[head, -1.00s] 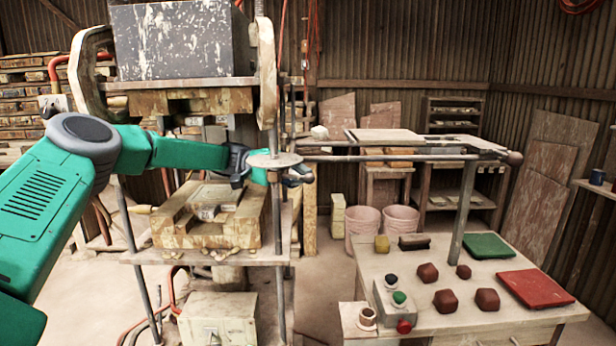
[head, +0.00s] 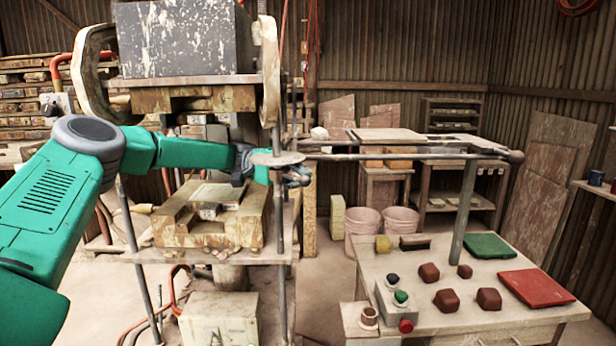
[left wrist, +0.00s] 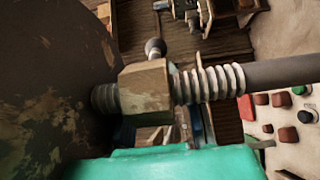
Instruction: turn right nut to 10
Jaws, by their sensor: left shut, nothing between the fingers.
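The press has a vertical right rod (head: 278,215) with a round disc (head: 278,158) on it. In the left wrist view a worn, angular yellowish-brown nut (left wrist: 145,88) sits on a threaded rod (left wrist: 208,84). I cannot make out the nut clearly in the head view, and no number or scale can be read. My left gripper (head: 297,175) is shut and empty beside the right rod, just under the disc's level. My right gripper is not in view.
A tile mould block (head: 180,232) lies on the press bed left of the rod. A speckled dark block (head: 187,40) sits on top of the press. A horizontal bar (head: 400,156) runs right at disc height. The table (head: 450,325) at right holds a button box (head: 392,300) and clay lumps.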

